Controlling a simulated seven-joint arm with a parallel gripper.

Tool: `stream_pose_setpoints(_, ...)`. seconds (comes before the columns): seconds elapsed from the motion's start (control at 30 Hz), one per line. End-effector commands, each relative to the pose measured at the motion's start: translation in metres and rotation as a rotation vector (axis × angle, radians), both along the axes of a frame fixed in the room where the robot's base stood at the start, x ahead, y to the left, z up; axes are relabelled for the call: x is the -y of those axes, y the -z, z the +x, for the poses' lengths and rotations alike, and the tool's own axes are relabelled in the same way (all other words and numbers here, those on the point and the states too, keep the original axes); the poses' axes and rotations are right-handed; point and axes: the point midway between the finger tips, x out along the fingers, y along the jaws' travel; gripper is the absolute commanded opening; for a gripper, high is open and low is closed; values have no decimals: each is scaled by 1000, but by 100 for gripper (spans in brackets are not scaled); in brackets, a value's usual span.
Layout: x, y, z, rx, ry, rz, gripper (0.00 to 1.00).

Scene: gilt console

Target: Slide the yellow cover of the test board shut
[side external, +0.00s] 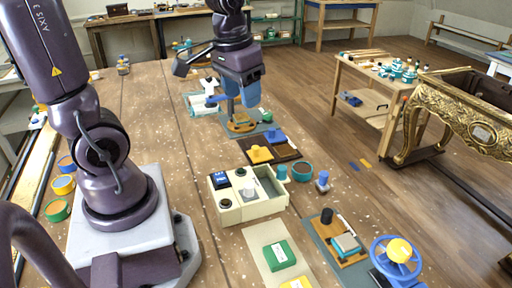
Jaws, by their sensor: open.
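A yellow block-like piece (260,155) with a small raised knob lies on a dark brown board (287,155), in front of a similar blue piece (274,135). A cream box (245,212) with a dark display, round knobs and an open grey compartment stands closer to the camera. I cannot tell for certain which of these is the test board, or whether the yellow piece is its cover. My gripper (236,108) is open, fingers pointing down, behind the dark board. It is over or near a yellow-orange plate (241,124) on a blue-grey mat; contact cannot be told.
A teal cylinder (282,172), a teal round bowl (302,171) and a blue knobbed peg (322,182) stand right of the cream box. A green block (279,254) and a blue handwheel (396,258) are in front. The table's left middle is clear.

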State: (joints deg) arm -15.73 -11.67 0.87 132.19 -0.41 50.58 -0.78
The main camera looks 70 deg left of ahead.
Motion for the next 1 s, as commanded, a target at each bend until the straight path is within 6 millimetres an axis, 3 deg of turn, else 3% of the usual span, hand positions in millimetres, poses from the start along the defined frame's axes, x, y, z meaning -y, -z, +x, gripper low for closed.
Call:
stream_pose_setpoints(0.2,-66,56,37,-137,-203,-56,50)
stream_pose_setpoints(0.5,-145,136,67,-210,-418,-96,50)
stream_pose_setpoints(0.6,-159,144,80,-187,-450,-88,50)
stream_pose_setpoints(0.7,-167,137,93,-142,-468,-71,50)
stream_pose_setpoints(0.77,-166,142,92,-139,-478,-72,50)
stream_pose_setpoints(1.0,-165,182,91,-146,-479,-74,50)
